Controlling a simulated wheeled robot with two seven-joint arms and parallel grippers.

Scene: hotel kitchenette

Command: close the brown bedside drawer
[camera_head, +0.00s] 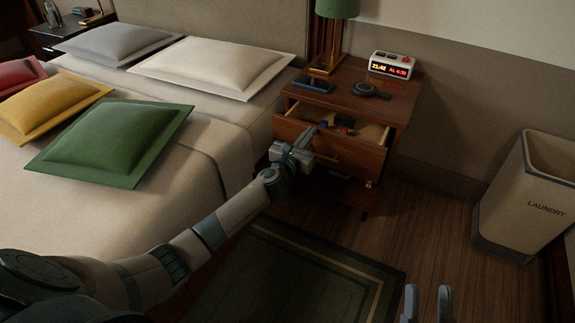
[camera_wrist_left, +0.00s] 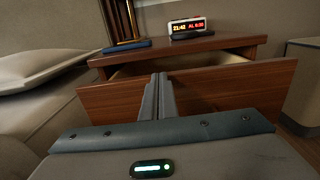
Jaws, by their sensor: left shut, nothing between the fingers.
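The brown bedside drawer (camera_head: 358,156) is the upper drawer of the wooden nightstand (camera_head: 345,97) and stands partly pulled out, with several small items inside. Its front panel also shows in the left wrist view (camera_wrist_left: 230,88). My left gripper (camera_head: 303,139) is shut and empty, its fingertips at the outer face of the drawer front, left of its middle. The closed fingers (camera_wrist_left: 160,80) point at the panel in the wrist view; I cannot tell whether they touch it. My right gripper (camera_head: 428,302) is open and empty at the bottom edge, far from the drawer.
The bed (camera_head: 215,134) lies left. A laundry bin (camera_head: 527,200) stands right. Floor between bin and nightstand is clear.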

